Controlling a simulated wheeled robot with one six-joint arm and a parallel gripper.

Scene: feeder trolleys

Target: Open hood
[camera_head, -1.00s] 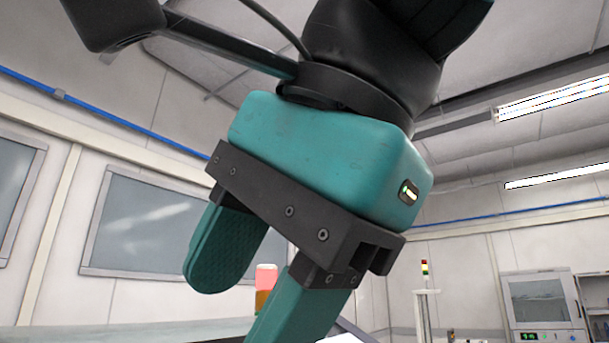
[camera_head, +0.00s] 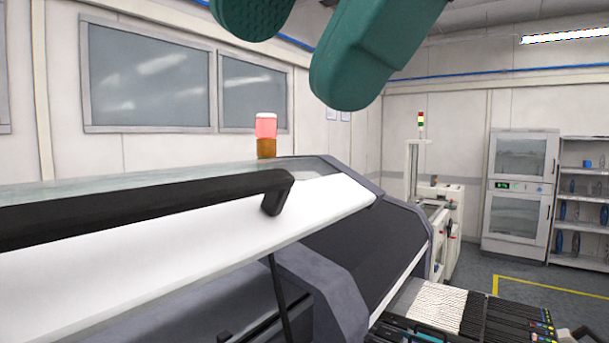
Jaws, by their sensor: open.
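The hood (camera_head: 225,240) is a white panel with a glass top. It slants across the left and middle of the view. A long black handle bar (camera_head: 150,212) runs along its front, with a bent end at the right. Below the hood's edge there is a dark gap with a thin black strut (camera_head: 280,300), so the hood looks raised there; how far cannot be told. My gripper (camera_head: 297,50) shows only as two teal fingers at the top edge, apart from each other and empty. It is above the hood and handle, not touching them. Its body is out of frame.
A red and orange signal lamp (camera_head: 266,135) stands behind the hood. Feeders (camera_head: 470,310) fill the lower right. Further back are a white machine (camera_head: 445,225), a cabinet (camera_head: 520,195) and a shelf (camera_head: 583,200). Floor shows at the right.

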